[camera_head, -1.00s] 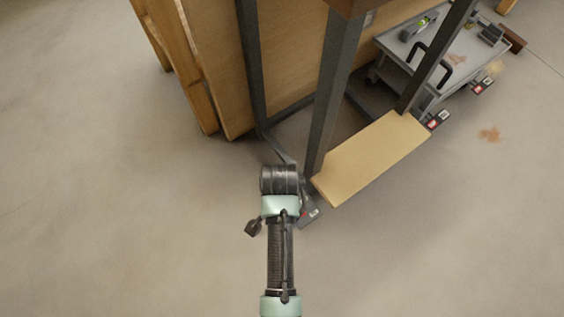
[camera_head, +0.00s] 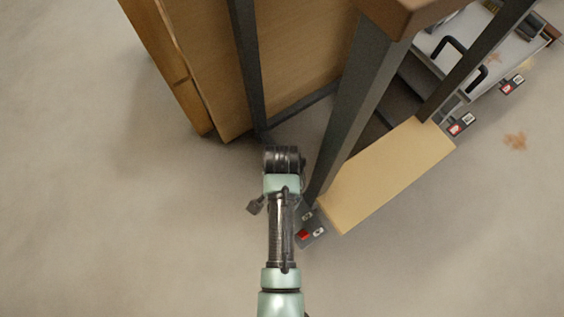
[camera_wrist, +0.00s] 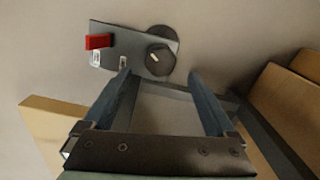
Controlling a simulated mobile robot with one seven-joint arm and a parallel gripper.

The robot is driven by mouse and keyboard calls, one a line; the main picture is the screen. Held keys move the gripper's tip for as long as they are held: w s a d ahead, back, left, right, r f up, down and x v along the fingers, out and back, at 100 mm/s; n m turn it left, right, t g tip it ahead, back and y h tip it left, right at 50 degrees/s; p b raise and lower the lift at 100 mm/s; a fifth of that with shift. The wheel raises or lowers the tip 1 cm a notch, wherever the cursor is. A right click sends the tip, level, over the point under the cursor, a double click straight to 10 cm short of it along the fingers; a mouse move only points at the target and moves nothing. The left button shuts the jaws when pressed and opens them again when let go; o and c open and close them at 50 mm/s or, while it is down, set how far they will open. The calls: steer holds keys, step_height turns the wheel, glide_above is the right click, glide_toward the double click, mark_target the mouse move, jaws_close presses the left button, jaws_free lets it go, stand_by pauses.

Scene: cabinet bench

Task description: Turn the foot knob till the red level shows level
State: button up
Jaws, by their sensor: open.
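In the wrist view, a grey foot plate (camera_wrist: 120,42) carries a red level (camera_wrist: 98,42) at its left end and a dark round foot knob (camera_wrist: 160,60) with a white mark at its right. Whether the red level reads level is too small to tell. My gripper (camera_wrist: 160,76) is open and empty, its two fingers on either side below the knob in the picture and apart from it. In the head view, the plate (camera_head: 317,228) with its red level (camera_head: 303,235) shows right of my arm, by the near post's foot. The knob and my fingers are hidden there.
A dark post (camera_head: 352,100) rises beside the plate, with a pale wooden board (camera_head: 385,175) to its right. A wooden cabinet panel (camera_head: 205,60) stands behind. Two similar plates with red parts (camera_head: 461,124) (camera_head: 513,84) sit farther right. Floor at the left is clear.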

step_height(320, 180, down, 6)
steer(key=b, duration=0.3)
steer(key=shift+r+b, duration=0.1)
steer(key=shift+b, duration=0.2)
steer(key=shift+c, duration=0.3)
steer(key=c, duration=1.3)
steer(key=shift+r, duration=0.1)
steer(key=shift+p, duration=0.4)
steer(key=shift+r+m+p, duration=0.2)
steer(key=shift+m+p, duration=0.8)
steer(key=shift+p, duration=0.15)
steer(key=m+p, duration=0.2)
steer(key=shift+m+p, duration=0.3)
steer(key=m+p, duration=0.2)
steer(key=m, duration=0.1)
steer(key=shift+f+m, duration=0.1)
steer(key=shift+m, duration=0.2)
steer(key=shift+f+m+p, duration=0.15)
steer(key=shift+m+p, duration=0.9)
steer(key=shift+m, duration=1.15)
